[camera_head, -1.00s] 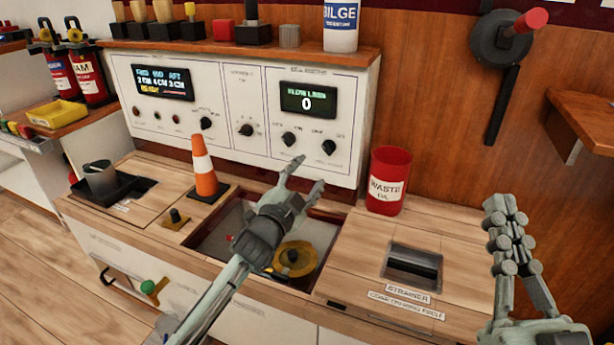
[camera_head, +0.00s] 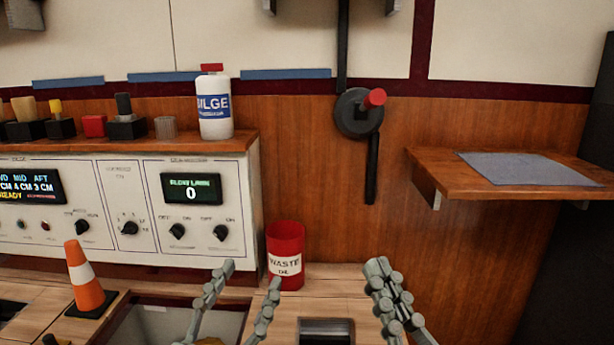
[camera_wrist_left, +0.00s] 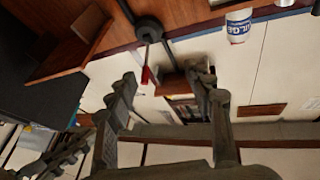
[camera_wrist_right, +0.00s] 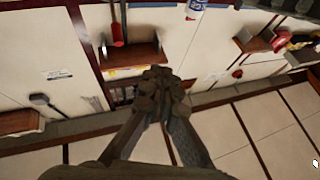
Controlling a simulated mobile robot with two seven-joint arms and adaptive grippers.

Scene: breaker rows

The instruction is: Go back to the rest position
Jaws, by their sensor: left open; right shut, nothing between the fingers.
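My left gripper (camera_head: 240,300) is at the bottom middle of the head view, in front of the control panel and the waste oil can. Its two fingers stand apart with nothing between them; it also shows open in the left wrist view (camera_wrist_left: 165,95). My right gripper (camera_head: 388,298) is to the right of it, its fingers together and pointing up. In the right wrist view its fingertips (camera_wrist_right: 162,85) meet with nothing between them. Both grippers appear clear of the objects around them.
The red waste oil can (camera_head: 286,255) stands on the counter behind my grippers. An orange cone (camera_head: 85,280) is at left by an open hatch (camera_head: 165,320). A wall shelf (camera_head: 430,172) juts out at right. A red-knobbed lever (camera_head: 360,112) is on the wall.

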